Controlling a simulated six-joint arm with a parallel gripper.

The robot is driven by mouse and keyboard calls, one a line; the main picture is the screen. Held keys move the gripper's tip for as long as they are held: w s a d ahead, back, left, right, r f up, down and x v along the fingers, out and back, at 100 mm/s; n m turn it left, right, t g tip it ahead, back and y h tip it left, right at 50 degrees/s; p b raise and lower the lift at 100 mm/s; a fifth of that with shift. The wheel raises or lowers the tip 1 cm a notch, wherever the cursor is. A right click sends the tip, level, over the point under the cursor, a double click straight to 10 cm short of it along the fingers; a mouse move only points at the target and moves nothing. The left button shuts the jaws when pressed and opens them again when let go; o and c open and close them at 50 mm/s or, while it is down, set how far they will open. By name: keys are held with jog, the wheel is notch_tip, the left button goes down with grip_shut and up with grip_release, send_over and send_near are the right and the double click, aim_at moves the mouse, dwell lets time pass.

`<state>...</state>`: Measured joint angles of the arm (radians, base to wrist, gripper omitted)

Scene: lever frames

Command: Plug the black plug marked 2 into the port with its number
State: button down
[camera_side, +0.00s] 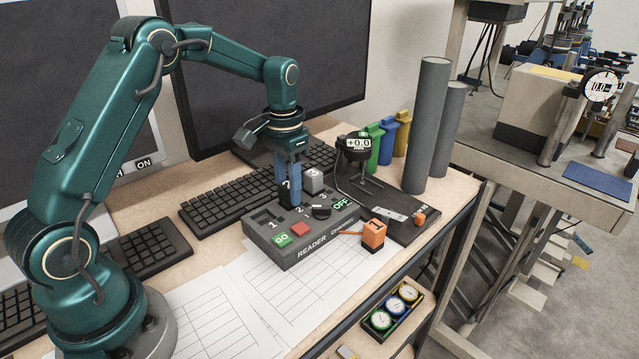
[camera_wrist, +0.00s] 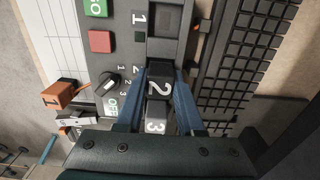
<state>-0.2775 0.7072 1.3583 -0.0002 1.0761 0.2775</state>
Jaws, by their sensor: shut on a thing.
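My gripper (camera_side: 289,178) points down over the grey reader box (camera_side: 320,236) and is shut on the black plug marked 2 (camera_wrist: 160,82). In the wrist view the blue fingers (camera_wrist: 160,76) flank this plug. It is over the row of ports, between the empty port marked 1 (camera_wrist: 166,22) and the light grey plug marked 3 (camera_wrist: 156,118). The grey plug also shows in the side view (camera_side: 314,180), just right of my fingers. The plug and fingers hide the port below, so I cannot tell how far the plug is in.
The reader has a green GO button (camera_side: 282,239), a red button (camera_side: 300,229) and a black dial (camera_side: 321,211). An orange plug marked 1 (camera_side: 373,235) stands to its right. A gauge reading +0.0 (camera_side: 358,143) stands behind. Keyboards (camera_side: 235,203) lie close by.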

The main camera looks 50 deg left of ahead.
jog(key=shift+c, duration=2.2)
grip_release()
jog(key=shift+o, duration=0.3)
jog(key=o, duration=0.3)
jog(key=shift+o, duration=0.2)
jog(key=shift+r, duration=0.1)
jog(key=shift+r, duration=3.4)
